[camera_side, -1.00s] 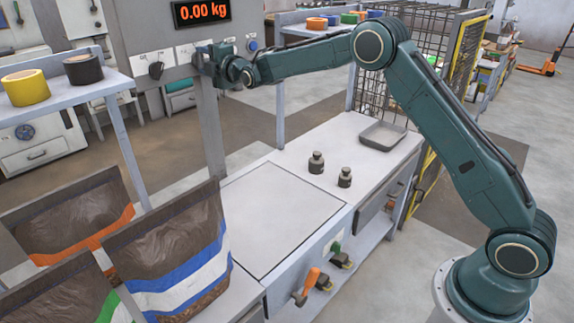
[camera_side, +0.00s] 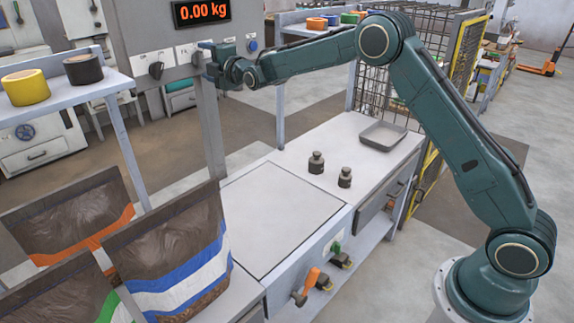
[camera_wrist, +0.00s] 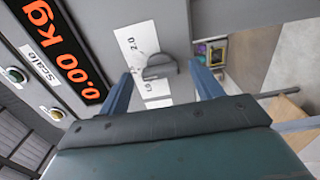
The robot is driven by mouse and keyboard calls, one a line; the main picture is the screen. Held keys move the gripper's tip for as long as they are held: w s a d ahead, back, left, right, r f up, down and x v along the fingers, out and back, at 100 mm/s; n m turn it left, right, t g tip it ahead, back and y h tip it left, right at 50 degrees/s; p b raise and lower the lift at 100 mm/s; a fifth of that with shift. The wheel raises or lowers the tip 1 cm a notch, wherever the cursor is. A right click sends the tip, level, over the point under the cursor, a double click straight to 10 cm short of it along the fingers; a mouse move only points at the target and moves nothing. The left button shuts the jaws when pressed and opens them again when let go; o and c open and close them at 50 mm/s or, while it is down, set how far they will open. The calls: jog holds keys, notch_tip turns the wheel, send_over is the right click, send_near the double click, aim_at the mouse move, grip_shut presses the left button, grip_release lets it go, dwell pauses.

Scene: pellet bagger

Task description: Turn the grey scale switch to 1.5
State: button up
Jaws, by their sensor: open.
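The grey scale switch (camera_wrist: 158,66) shows in the wrist view on a white label plate, marked 2.0 at its upper left and what looks like 1.0 below. I cannot tell exactly which mark it points to. My gripper (camera_wrist: 161,70) is open, with one blue finger on each side of the switch and gaps between. In the side view my gripper (camera_side: 207,59) is at the upright panel under the display and hides most of the switch. The display (camera_side: 201,12) reads 0.00 kg.
A black knob (camera_side: 156,70) is on the panel left of my gripper, and a blue button (camera_side: 252,45) is to its right. Below are the bare scale plate (camera_side: 280,215), two dark weights (camera_side: 316,163) and a grey tray (camera_side: 382,135). Filled bags (camera_side: 175,255) stand at front left.

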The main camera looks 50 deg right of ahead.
jog(key=s, duration=1.2)
jog(key=shift+s, duration=0.35)
jog(key=shift+s+r, duration=0.1)
jog(key=s+r+m+g, duration=0.3)
jog(key=s+m+g, duration=0.45)
jog(key=s, duration=1.15)
jog(key=s+f+m+g, duration=0.2)
jog(key=s+m, duration=0.3)
jog(key=s, duration=0.8)
jog(key=s+f+m+g, duration=0.3)
jog(key=s+f+m, duration=0.1)
jog(key=s, duration=1)
jog(key=shift+f+m, duration=0.15)
jog(key=shift+m, duration=0.6)
